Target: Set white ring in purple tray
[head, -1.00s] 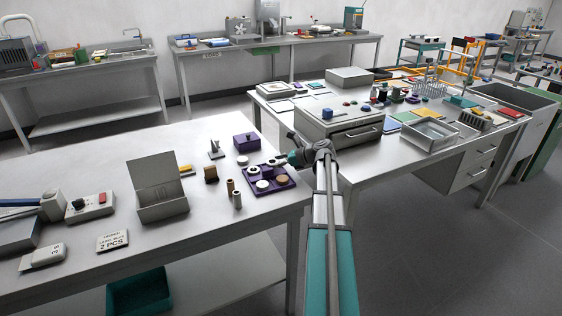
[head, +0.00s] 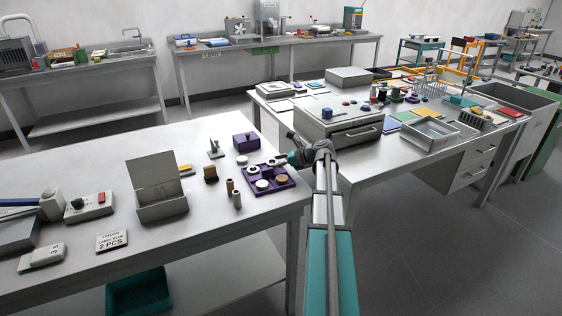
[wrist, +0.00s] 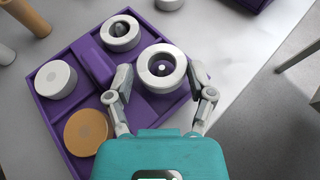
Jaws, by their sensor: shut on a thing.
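The purple tray (wrist: 72,49) lies near the right end of the left table; it also shows in the head view (head: 272,187). My gripper (wrist: 162,76) is shut on a white ring (wrist: 145,82) over the tray's upper right compartment. A small pale spot shows in the ring's hole; I cannot tell whether the ring touches the tray floor. In the head view my gripper (head: 280,161) is at the tray's far right corner. A second white ring (wrist: 117,43) sits in the tray around a dark peg. A white round piece (wrist: 55,79) and an orange-topped disc (wrist: 87,132) occupy other compartments.
A purple box (head: 246,143) stands behind the tray. A small white disc (head: 242,160) lies beside it. Upright cylinders (head: 237,200) stand left of the tray, with an open grey box (head: 160,195) farther left. A drawer unit (head: 340,127) stands right of my gripper.

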